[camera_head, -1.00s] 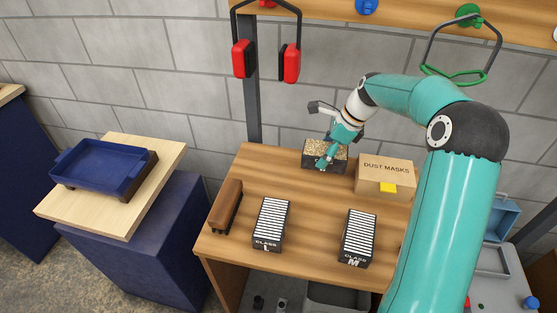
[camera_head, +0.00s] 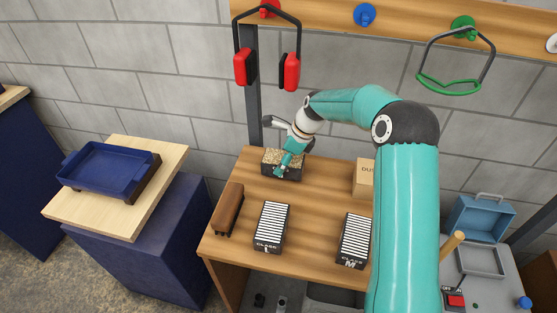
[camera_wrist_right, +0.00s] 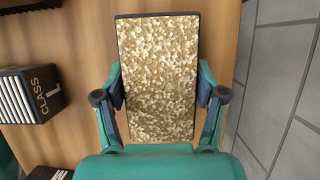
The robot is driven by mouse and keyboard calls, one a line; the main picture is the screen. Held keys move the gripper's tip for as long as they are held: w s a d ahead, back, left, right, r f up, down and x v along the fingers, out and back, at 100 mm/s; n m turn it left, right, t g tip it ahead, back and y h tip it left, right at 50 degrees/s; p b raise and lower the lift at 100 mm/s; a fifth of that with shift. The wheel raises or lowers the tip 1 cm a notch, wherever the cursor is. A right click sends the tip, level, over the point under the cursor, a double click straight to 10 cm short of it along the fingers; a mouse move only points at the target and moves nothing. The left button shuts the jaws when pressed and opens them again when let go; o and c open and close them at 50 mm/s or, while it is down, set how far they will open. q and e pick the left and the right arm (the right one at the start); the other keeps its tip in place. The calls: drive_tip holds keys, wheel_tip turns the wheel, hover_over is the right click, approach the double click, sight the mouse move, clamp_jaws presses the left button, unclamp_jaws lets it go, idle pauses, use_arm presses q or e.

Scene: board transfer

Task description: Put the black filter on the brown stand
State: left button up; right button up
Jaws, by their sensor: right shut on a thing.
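A black-sided filter with a tan granular top (camera_head: 282,163) is at the back of the wooden table, left of its middle. My right gripper (camera_head: 284,172) reaches down over it. In the right wrist view my right gripper's fingers (camera_wrist_right: 160,88) are shut on the long sides of this filter (camera_wrist_right: 158,60). Whether it touches the table I cannot tell. Two black filters with white pleats, marked class L (camera_head: 271,225) and class M (camera_head: 355,238), lie on the table. A brown block-like piece (camera_head: 229,208) stands near the left edge. My left gripper is not in view.
A blue tray (camera_head: 85,177) sits on a dark brown support on the pale board (camera_head: 125,222) at left. A cardboard box (camera_head: 363,180) is partly behind my right arm. Red ear muffs (camera_head: 290,72) hang above the table's back. Table space between the pleated filters is clear.

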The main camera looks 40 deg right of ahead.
sight(294, 160)
drive_tip(key=shift+w+a+f+p, duration=0.4)
drive_tip(key=shift+w+a, duration=0.15)
drive_tip(key=shift+w, duration=0.05)
drive_tip(key=shift+d+f, duration=0.1)
drive_tip(key=shift+f, duration=0.05)
drive_tip(key=shift+f, duration=0.1)
drive_tip(key=o, duration=1.2)
drive_tip(key=b+v, duration=0.1)
drive_tip(key=v, duration=1.1)
